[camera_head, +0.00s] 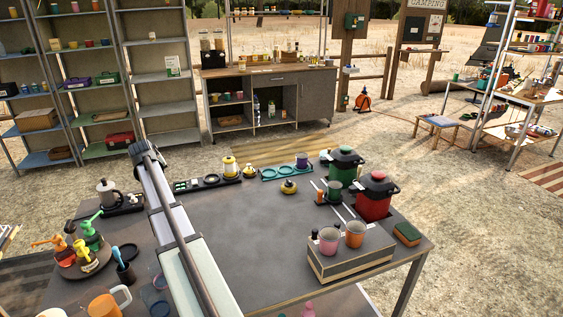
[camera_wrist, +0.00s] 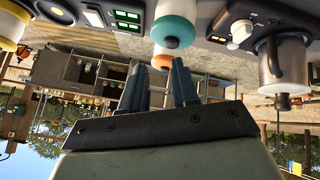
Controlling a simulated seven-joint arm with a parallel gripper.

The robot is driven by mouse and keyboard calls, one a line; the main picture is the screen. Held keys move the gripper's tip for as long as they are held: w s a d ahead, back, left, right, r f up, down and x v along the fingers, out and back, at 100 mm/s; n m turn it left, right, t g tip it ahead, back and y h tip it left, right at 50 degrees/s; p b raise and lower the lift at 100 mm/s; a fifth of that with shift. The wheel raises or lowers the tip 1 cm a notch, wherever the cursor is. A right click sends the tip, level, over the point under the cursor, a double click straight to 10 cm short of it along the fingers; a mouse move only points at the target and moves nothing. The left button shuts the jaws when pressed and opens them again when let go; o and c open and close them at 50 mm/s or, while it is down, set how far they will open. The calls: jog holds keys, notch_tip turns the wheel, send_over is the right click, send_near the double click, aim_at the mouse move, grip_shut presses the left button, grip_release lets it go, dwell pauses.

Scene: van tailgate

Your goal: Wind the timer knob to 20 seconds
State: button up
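A dark panel with lit green displays (camera_head: 186,186) lies at the back left of the table in the head view. The green displays also show upside down at the top of the wrist view (camera_wrist: 126,20). Beside them is a dark unit with a small pale knob (camera_wrist: 93,16). A white knob (camera_wrist: 240,32) sits on a dark base near the metal pot. I cannot tell which is the timer knob, nor read any setting. My gripper (camera_wrist: 159,84) has two blue-grey fingers spread apart, with nothing seen between them. It touches no knob in view. In the head view it cannot be made out clearly.
A moka pot (camera_head: 106,193) stands left of my arm. A yellow canister (camera_head: 230,168) and a small yellow piece (camera_head: 289,187) stand at the back. Green (camera_head: 343,163) and red (camera_head: 375,195) pots stand at the right. The table's middle (camera_head: 262,230) is clear.

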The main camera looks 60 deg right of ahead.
jog(key=s+d+f+m+g+y, duration=0.1)
jog(key=s+d+f+g, duration=0.1)
jog(key=s+d, duration=0.7)
jog(key=s+d+f+m+g+y, duration=0.1)
jog(key=s+d+f+m+y, duration=0.1)
jog(key=s+d, duration=0.75)
notch_tip(320, 180, up, 4)
jog(key=m+g+y, duration=0.1)
jog(key=g+y, duration=0.1)
jog(key=y, duration=0.1)
send_over(289, 180)
jog(key=shift+f, duration=2.9)
jog(key=shift+f, duration=1.2)
jog(key=c, duration=0.4)
jog(key=shift+c, duration=0.2)
